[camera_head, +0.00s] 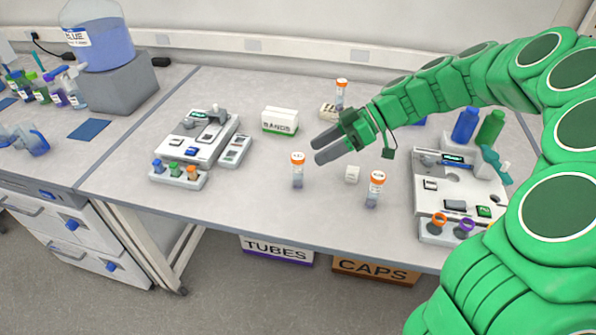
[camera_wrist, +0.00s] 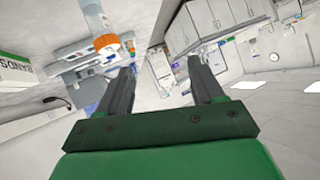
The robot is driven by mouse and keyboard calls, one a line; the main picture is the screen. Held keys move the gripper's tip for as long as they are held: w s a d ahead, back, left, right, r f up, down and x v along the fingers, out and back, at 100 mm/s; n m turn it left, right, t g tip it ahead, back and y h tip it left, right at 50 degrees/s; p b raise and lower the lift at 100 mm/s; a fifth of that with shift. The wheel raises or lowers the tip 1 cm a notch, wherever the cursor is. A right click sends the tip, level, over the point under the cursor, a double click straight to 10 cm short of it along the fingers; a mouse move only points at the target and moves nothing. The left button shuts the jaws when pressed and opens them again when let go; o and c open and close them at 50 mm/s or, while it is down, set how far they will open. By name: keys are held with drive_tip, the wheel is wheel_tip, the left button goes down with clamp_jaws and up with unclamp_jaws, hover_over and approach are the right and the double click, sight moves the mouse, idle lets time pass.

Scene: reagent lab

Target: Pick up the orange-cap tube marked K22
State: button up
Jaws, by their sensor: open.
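Three clear tubes with orange caps stand upright on the bench: one at front left (camera_head: 298,172), one at front right (camera_head: 375,192), and one at the back (camera_head: 341,97) on or in a small pale holder. Their labels are too small to read, so I cannot tell which is K22. My gripper (camera_head: 317,149) is open and empty, above the bench just right of the front-left tube's cap and apart from it. In the wrist view, one orange-cap tube (camera_wrist: 105,38) shows upside down, left of my open fingers (camera_wrist: 160,66); none is between them.
A BANDS box (camera_head: 280,121) stands behind. Devices stand at left (camera_head: 205,138) and right (camera_head: 460,185), with blue (camera_head: 465,125) and green (camera_head: 490,128) bottles behind the right one. The front middle bench is clear.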

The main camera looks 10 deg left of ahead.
drive_tip(key=n+y, duration=0.2)
approach(299, 156)
drive_tip(key=a+f, duration=0.1)
drive_tip(key=a, duration=0.1)
drive_tip(key=shift+x, duration=1.55)
drive_tip(key=shift+s+x, duration=0.15)
drive_tip(key=shift+x, duration=1.1)
drive_tip(key=shift+s+x, duration=0.15)
drive_tip(key=shift+x, duration=1.15)
drive_tip(key=shift+d, duration=0.15)
clamp_jaws()
